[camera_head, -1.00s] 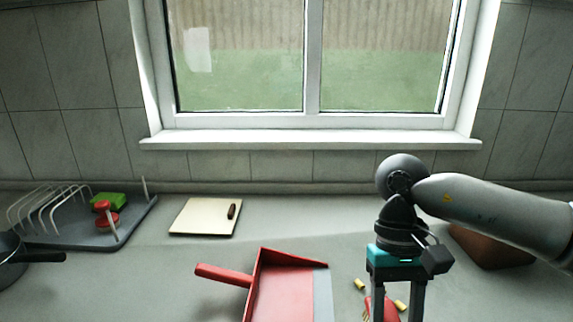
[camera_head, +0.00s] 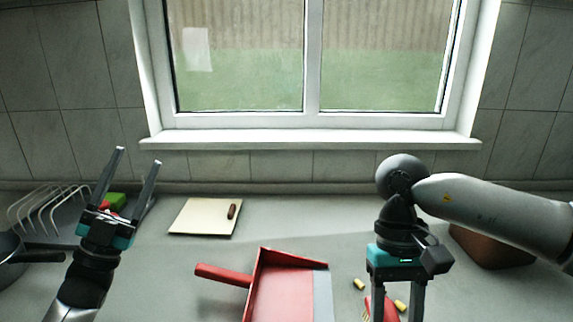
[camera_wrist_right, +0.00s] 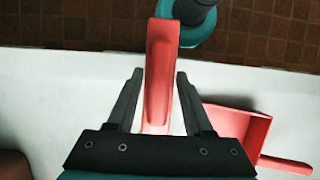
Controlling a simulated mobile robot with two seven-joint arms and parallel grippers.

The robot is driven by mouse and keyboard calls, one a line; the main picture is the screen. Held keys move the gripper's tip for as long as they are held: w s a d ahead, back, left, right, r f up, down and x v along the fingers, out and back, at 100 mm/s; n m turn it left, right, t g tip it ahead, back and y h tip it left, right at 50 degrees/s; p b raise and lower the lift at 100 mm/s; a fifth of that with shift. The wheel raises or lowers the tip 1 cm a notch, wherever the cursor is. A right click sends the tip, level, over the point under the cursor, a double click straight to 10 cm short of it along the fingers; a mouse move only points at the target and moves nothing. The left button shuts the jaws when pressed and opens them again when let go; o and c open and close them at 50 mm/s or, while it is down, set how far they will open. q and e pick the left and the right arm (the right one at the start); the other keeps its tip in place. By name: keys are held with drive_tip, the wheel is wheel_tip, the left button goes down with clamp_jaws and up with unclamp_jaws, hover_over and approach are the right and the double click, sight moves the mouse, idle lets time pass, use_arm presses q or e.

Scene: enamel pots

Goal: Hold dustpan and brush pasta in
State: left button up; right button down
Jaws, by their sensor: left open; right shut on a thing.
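The red dustpan (camera_head: 283,291) lies on the counter at front centre, its handle (camera_head: 222,274) pointing left and its grey lip on the right. It also shows in the right wrist view (camera_wrist_right: 238,122). Yellow pasta pieces (camera_head: 359,284) lie to the right of the lip. My right gripper (camera_head: 395,313) points down there, shut on the red brush (camera_head: 373,308). In the right wrist view the brush (camera_wrist_right: 159,80) runs between the fingers. The brush's lower part is cut off in the head view. My left gripper (camera_head: 138,156) is open and empty, fingers up, left of the dustpan.
A dish rack (camera_head: 40,208) with a green sponge (camera_head: 117,200) stands behind my left gripper. A dark pan (camera_head: 12,255) is at the left edge. A cutting board (camera_head: 196,217) lies behind the dustpan. A brown object (camera_head: 490,248) sits under my right arm.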

use_arm(q)
drive_tip(key=s+d+r+m+g+h, duration=0.2)
drive_tip(key=d+m+g+h, duration=0.8)
drive_tip(key=d+m+g, duration=0.9)
drive_tip(key=s+d+f+m+g+y, duration=0.5)
drive_tip(key=d+m+g+y, duration=0.3)
drive_tip(key=m, duration=0.5)
drive_tip(key=m+t+y, duration=0.3)
drive_tip(key=m+y, duration=0.5)
drive_tip(key=y, duration=0.9)
hover_over(228, 297)
drive_tip(key=f, duration=1.1)
drive_tip(key=shift+s+d, duration=0.1)
drive_tip(key=shift+d, duration=0.2)
drive_tip(key=shift+a, duration=0.25)
drive_tip(key=shift+a+f, duration=0.1)
drive_tip(key=shift+f, duration=0.1)
wheel_tip(228, 297, down, 12)
drive_tip(key=shift+r, duration=0.2)
